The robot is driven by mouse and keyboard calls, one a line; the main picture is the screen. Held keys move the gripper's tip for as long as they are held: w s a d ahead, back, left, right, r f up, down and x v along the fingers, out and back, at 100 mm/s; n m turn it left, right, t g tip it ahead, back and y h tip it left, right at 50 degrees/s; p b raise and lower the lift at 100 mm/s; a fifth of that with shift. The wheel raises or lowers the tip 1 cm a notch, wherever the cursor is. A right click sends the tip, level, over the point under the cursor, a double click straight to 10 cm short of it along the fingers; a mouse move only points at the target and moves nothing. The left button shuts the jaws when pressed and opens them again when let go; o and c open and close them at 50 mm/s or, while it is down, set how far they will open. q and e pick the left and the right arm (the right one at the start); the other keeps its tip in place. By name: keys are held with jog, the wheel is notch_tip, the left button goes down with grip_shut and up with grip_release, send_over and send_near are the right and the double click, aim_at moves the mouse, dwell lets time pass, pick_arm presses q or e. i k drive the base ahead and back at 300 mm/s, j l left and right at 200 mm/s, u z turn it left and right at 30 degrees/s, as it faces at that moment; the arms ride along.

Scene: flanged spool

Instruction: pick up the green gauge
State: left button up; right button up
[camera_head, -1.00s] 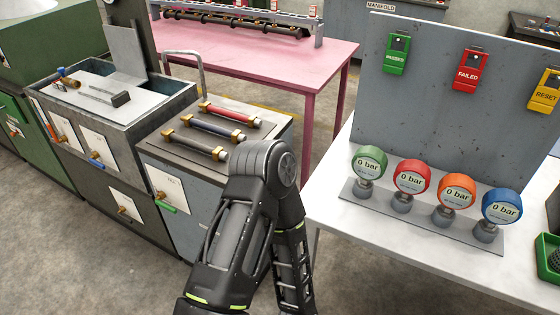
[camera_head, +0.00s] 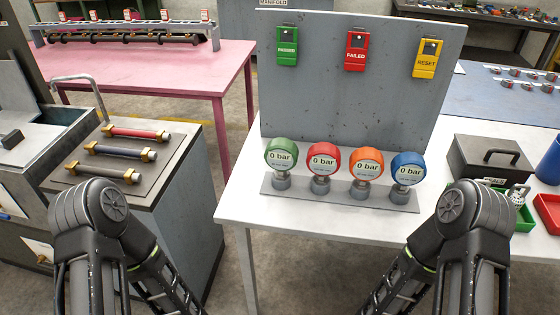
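The green gauge (camera_head: 281,155) reads 0 bar and stands upright at the left end of a row on a grey base plate (camera_head: 338,198). The red gauge (camera_head: 322,160), orange gauge (camera_head: 366,164) and blue gauge (camera_head: 407,170) stand to its right. The plate lies on a white table (camera_head: 250,210). My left arm is at the lower left and my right arm at the lower right, both short of the gauges. Neither gripper shows in the view.
A grey upright panel (camera_head: 355,110) stands behind the gauges with green, red and yellow tags. A black case (camera_head: 490,160), green tray (camera_head: 525,220) and red tray (camera_head: 548,210) are at the right. A cabinet (camera_head: 190,210) with colored rods is at the left.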

aim_at(281, 155)
jog(key=i+j, duration=0.45)
jog(key=j+z, duration=0.1)
jog(key=z, duration=1.4)
jog(key=l+z, duration=0.15)
jog(key=j+u, duration=0.1)
